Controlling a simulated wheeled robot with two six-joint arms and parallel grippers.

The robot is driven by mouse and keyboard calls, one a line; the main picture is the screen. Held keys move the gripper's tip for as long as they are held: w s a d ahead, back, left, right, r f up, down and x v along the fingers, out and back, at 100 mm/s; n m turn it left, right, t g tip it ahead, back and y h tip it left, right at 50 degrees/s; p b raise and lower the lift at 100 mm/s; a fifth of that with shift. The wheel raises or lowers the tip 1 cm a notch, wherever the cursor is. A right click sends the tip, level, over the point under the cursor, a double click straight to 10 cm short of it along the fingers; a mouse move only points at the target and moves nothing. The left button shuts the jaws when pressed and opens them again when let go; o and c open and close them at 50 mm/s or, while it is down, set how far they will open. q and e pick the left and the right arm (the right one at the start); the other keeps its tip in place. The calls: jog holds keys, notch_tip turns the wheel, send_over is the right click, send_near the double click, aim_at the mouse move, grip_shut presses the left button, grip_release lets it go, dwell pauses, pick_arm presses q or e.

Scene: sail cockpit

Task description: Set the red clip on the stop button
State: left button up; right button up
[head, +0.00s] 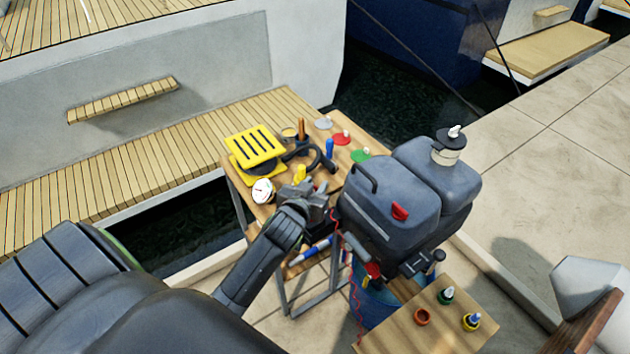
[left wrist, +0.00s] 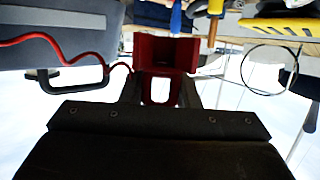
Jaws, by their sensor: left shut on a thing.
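My left gripper (head: 322,196) is beside the left side of the grey outboard motor (head: 395,195). In the left wrist view my left gripper (left wrist: 160,92) is shut on the red clip (left wrist: 165,50), with a red cord (left wrist: 40,38) running off to the left. A red part (head: 373,270) sits low on the motor's front and looks like the stop button; another red part (head: 399,212) is on the cowling. The clip is apart from both. My right gripper is out of view.
A wooden bench (head: 345,160) behind the gripper holds a yellow slotted piece (head: 254,147), a gauge (head: 262,190) and several tools and discs. A small wooden table (head: 400,335) with several small containers stands at the front right. Open water lies beyond the bench.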

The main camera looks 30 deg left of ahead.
pick_arm(q)
jog(key=shift+d+f, duration=0.1)
jog(key=shift+s+f+b, duration=0.2)
jog(key=shift+f+b, duration=0.6)
jog(key=shift+b, duration=0.25)
notch_tip(320, 180, down, 4)
jog(key=b, duration=0.3)
jog(key=shift+b, duration=0.35)
jog(key=shift+r, duration=0.1)
jog(key=shift+p, duration=0.4)
jog(key=shift+f+b, duration=0.5)
jog(key=shift+f, duration=0.1)
jog(key=o, duration=0.7)
jog(key=shift+c, duration=0.2)
